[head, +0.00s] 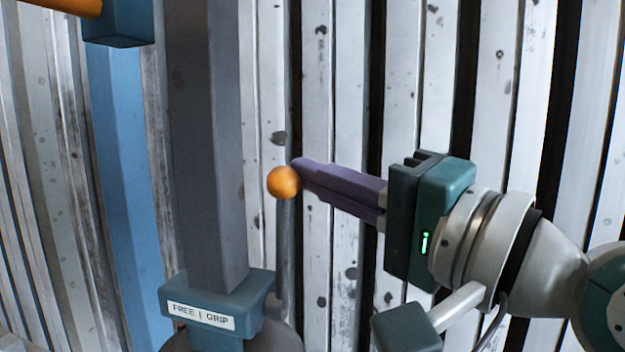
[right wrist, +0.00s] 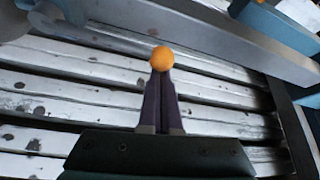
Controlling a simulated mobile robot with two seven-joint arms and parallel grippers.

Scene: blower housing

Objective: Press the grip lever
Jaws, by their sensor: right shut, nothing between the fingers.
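The grip lever is a thin grey rod (head: 285,245) with an orange ball knob (head: 282,182) on top. It rises beside a dark grey square post (head: 207,150). A teal block at the post's foot carries a white label (head: 201,316) reading "FREE | GRIP". My right gripper (head: 300,172) is shut and empty, its purple fingertips at the knob's right side, touching it or very nearly so. In the right wrist view the knob (right wrist: 162,58) sits right at the tips of the closed fingers (right wrist: 160,75). My left gripper is not in view.
A blue upright beam (head: 120,170) stands left of the post. A teal block (head: 117,22) with an orange bar (head: 65,5) is at the top left. A worn, pale ribbed metal wall (head: 400,60) fills the background. Space above the right gripper looks clear.

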